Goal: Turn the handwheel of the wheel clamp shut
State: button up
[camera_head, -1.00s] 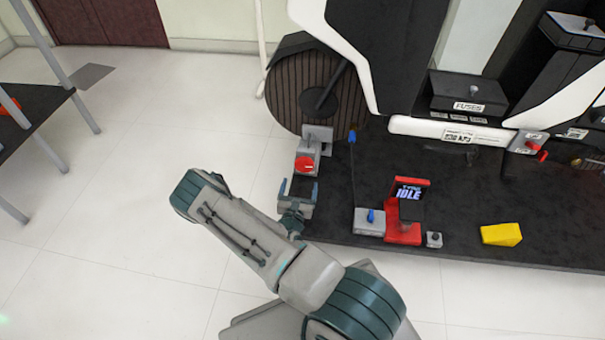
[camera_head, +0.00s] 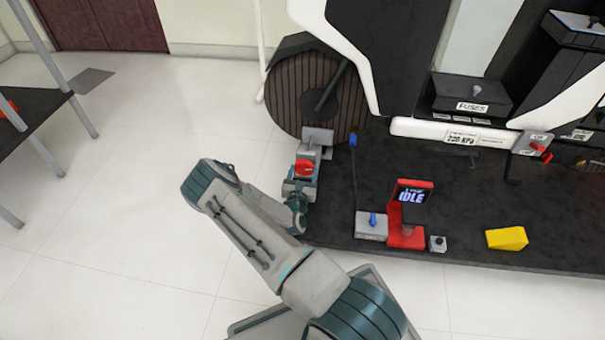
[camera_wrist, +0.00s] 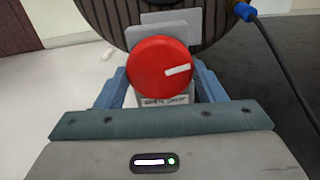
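The wheel clamp's red handwheel (camera_head: 304,167) sits on its grey block at the left end of the black platform, in front of the big tyre. In the wrist view the round red handwheel (camera_wrist: 158,66) is large and centred, with a white mark pointing right and slightly up. A label, partly hidden, shows on the grey clamp body (camera_wrist: 168,100) below it. My gripper (camera_head: 300,182) is open at the handwheel. In the wrist view its blue-grey fingers stand left and right of the wheel; I cannot tell whether they touch it.
Right of the clamp are a blue-tipped cable (camera_head: 353,175), a grey block with a blue lever (camera_head: 371,228), a red stand with an IDLE screen (camera_head: 405,235), and a yellow wedge (camera_head: 507,238). The tyre (camera_head: 310,100) stands behind.

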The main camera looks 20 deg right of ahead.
jog(key=shift+r+m+p, duration=0.1)
jog(key=shift+m+p, duration=0.3)
jog(key=shift+p, duration=0.2)
jog(key=m+p, duration=0.2)
jog(key=p, duration=0.1)
jog(key=shift+r+m, duration=0.1)
jog(key=shift+m, duration=0.3)
jog(key=m+p, duration=0.5)
jog(key=m, duration=0.1)
jog(key=shift+a, duration=0.15)
jog(key=m+p, duration=0.3)
jog(key=m, duration=0.2)
jog(key=shift+w+a+m, duration=0.1)
jog(key=shift+m, duration=0.3)
jog(key=m+p, duration=0.2)
jog(key=m, duration=0.3)
jog(key=o, duration=1)
jog(key=shift+a, duration=0.15)
jog(key=shift+d, duration=0.2)
